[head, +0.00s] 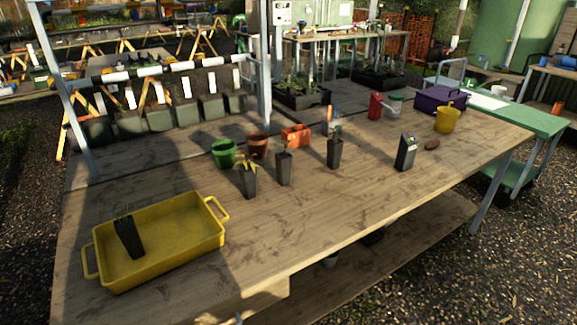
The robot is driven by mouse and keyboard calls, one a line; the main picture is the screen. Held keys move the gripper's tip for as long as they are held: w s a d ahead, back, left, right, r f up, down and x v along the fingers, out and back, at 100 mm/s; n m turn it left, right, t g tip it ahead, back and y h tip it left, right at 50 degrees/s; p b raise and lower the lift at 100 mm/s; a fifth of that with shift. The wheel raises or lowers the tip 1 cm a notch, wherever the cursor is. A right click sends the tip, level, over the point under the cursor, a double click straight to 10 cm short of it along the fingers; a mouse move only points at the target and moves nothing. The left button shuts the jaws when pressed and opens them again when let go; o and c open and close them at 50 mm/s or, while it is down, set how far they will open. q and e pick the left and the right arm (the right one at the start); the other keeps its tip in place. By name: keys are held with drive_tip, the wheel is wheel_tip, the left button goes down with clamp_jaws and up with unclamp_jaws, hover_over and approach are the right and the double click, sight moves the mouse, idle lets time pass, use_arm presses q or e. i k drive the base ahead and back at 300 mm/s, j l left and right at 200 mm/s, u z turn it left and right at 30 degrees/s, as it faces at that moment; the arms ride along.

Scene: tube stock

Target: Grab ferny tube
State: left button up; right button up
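Several black plant tubes stand on the wooden table. One tube (130,240) with thin, grassy dark leaves stands tilted inside the yellow tray at the left. A second tube (248,184) with yellow-green leaves stands upright in the middle. A third tube (284,170) with a small, thin plant stands just right of it. A fourth tube (334,154) stands further right with a dark sprig. The leaves are too small to tell surely which tube is the ferny one. Neither of my grippers shows in the head view.
The yellow tray (205,243) has handles at both ends. Green (224,155) and brown (257,147) pots and an orange container (296,135) stand behind the tubes. A dark box-like device (405,153), yellow bucket (446,120) and purple box (440,98) are right. The table's front middle is clear.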

sight(283, 160)
drive_tip(key=l+u, duration=0.1)
drive_tip(key=u, duration=0.6)
drive_tip(key=l+u, duration=1.1)
drive_tip(key=l, duration=0.2)
drive_tip(key=k+l+u, duration=0.2)
drive_tip(key=l, duration=0.15)
